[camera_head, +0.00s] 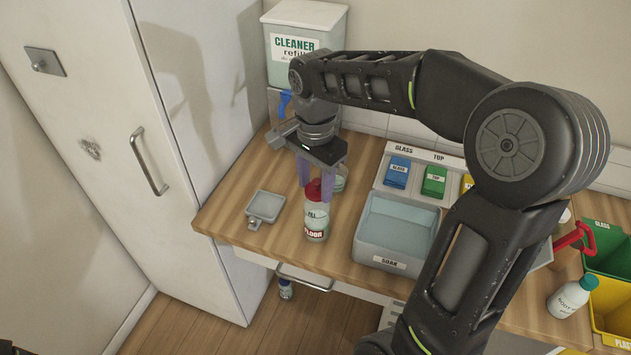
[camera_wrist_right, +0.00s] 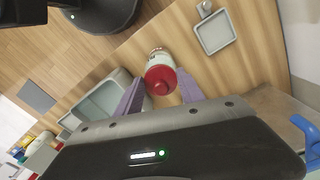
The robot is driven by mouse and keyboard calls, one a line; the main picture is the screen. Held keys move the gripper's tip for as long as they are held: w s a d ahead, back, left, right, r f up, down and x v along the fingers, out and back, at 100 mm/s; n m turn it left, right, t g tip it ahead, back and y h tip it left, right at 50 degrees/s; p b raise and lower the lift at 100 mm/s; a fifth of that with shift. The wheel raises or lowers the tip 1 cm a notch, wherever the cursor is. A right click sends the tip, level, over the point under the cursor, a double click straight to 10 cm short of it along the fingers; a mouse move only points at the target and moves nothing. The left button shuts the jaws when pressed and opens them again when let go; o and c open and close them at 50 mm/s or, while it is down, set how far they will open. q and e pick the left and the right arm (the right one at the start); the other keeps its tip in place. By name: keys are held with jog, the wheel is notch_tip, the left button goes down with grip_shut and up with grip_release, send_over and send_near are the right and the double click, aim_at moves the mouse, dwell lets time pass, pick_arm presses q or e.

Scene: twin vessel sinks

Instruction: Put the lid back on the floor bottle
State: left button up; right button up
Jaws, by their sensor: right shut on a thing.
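The floor bottle (camera_head: 316,222), clear with a red FLOOR label, stands upright on the wooden counter. Its red lid (camera_head: 313,190) is at the bottle's top, in line with the neck; I cannot tell whether it is fully seated. My right gripper (camera_head: 316,188) reaches down from above, shut on the lid. In the right wrist view the lid (camera_wrist_right: 160,82) shows between the two purple fingers (camera_wrist_right: 161,94), with part of the bottle (camera_wrist_right: 157,56) beyond it. My left gripper is not in view.
A grey square dish (camera_head: 265,206) lies left of the bottle. A grey soak tray (camera_head: 398,222) stands to the right, with blue and green blocks behind it. A cleaner refill tank (camera_head: 305,45) stands at the back. Green and yellow bins (camera_head: 608,247) are at far right.

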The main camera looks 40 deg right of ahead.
jog(key=o, duration=1.4)
jog(key=o, duration=0.5)
jog(key=shift+c, duration=0.2)
jog(key=shift+r, duration=0.15)
jog(key=shift+r+p, duration=2.7)
jog(key=shift+r, duration=0.7)
grip_shut()
